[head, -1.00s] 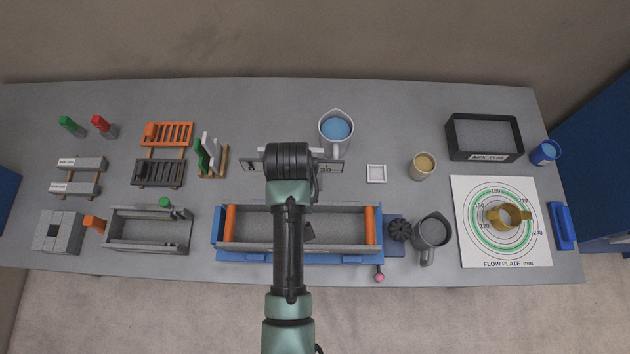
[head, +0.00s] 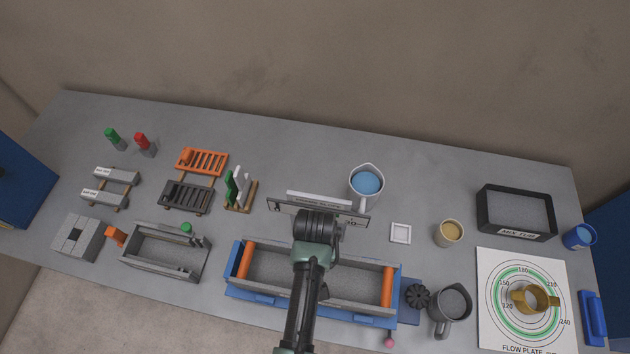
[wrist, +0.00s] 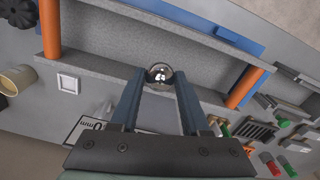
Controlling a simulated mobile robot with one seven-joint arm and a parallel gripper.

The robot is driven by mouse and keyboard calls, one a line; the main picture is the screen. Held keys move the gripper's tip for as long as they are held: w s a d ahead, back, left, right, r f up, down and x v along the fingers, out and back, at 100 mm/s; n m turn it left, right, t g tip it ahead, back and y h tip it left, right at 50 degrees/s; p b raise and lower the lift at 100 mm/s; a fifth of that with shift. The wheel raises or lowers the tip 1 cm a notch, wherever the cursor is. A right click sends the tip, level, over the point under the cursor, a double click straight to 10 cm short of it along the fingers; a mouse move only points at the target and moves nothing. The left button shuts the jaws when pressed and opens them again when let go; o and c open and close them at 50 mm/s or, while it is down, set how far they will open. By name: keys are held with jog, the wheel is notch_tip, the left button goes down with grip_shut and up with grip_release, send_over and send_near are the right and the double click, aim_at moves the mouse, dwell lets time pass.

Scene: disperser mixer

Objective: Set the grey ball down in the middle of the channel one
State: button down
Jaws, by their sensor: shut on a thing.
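My gripper (wrist: 159,80) is shut on a shiny grey ball (wrist: 159,74), which sits between the fingertips in the wrist view. In the head view my own wrist hides the fingers and the ball. A long grey trough (head: 350,282) with an orange bar near each end lies in a blue frame, at the lower middle of the head view. It also shows across the top of the wrist view (wrist: 110,25). The ball appears beside or over the trough's back wall; its height above it is unclear. No label reading channel one is legible.
A smaller grey trough (head: 150,252) stands to the left. A lettered plate (head: 350,220) stands behind my wrist. A grey jug (head: 452,303) and black knob (head: 417,296) are right of the blue frame (head: 240,292). A small white tray (head: 400,233) lies behind it.

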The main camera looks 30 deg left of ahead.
jog(key=shift+f+b, duration=4.45)
jog(key=shift+f, duration=0.2)
jog(key=shift+c, duration=1.5)
grip_release()
notch_tip(320, 180, up, 13)
jog(key=shift+r, duration=0.1)
